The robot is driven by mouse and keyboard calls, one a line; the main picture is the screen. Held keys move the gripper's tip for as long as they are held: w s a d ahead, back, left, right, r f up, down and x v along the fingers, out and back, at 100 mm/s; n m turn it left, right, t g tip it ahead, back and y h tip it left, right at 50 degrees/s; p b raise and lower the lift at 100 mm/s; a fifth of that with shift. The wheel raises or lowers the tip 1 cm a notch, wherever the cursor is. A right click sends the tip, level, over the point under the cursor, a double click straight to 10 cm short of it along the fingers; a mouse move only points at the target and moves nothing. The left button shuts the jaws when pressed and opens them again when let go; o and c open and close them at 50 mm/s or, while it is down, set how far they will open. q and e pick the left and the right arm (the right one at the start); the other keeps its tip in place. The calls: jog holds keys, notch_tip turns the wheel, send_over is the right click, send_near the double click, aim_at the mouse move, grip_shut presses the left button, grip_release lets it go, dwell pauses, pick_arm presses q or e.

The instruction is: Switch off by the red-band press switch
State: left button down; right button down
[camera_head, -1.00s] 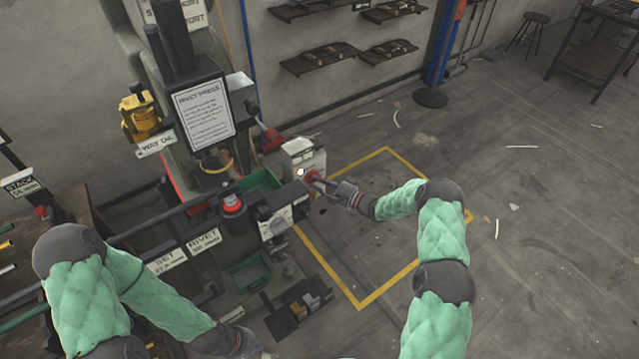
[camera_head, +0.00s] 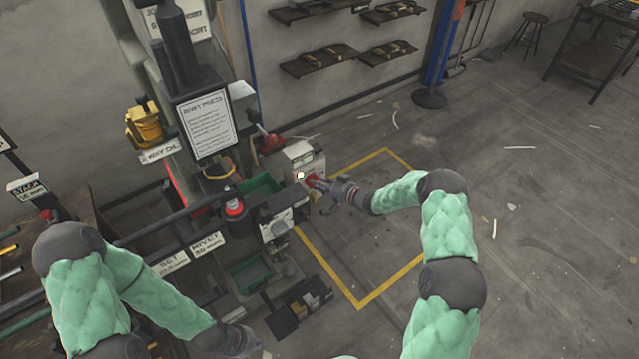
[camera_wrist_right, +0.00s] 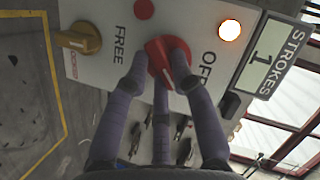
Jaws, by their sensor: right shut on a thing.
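The red rotary switch knob (camera_wrist_right: 170,62) sits on a white panel (camera_wrist_right: 118,70) in the right wrist view. The panel reads FREE and OFF, and the knob's pale pointer mark is partly visible. My right gripper (camera_wrist_right: 163,75) has its fingers closed around the knob. In the head view, the right gripper (camera_head: 328,187) is at the front of the pale switch box (camera_head: 302,158), with red showing at its fingertips. A red band (camera_head: 234,209) shows on a dark cylinder of the press. My left gripper (camera_head: 240,342) is low in the head view, its fingers unclear.
The panel also bears a yellow knob (camera_wrist_right: 78,40), a red button (camera_wrist_right: 144,9), a lit lamp (camera_wrist_right: 229,30) and a STROKES display (camera_wrist_right: 262,57) reading 1. A green bin (camera_head: 260,187) stands left of the switch box. Floor inside the yellow outline (camera_head: 385,288) is mostly clear.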

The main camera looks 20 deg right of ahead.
jog(key=shift+a+r+n+t+h+b, duration=0.15)
jog(key=shift+n+h+b, duration=0.35)
jog(key=shift+n+h, duration=0.45)
jog(key=shift+n+t+h+b, duration=0.1)
jog(key=shift+n+h+b, duration=0.45)
jog(key=shift+n, duration=0.7)
jog(key=shift+a+r+n+t+h+b, duration=0.15)
jog(key=shift+n+h+b, duration=0.45)
jog(key=shift+n, duration=0.5)
jog(key=shift+d, duration=0.1)
jog(key=c, duration=1)
grip_release()
jog(key=shift+c, duration=0.2)
jog(key=shift+s, duration=0.15)
jog(key=v, duration=1.2)
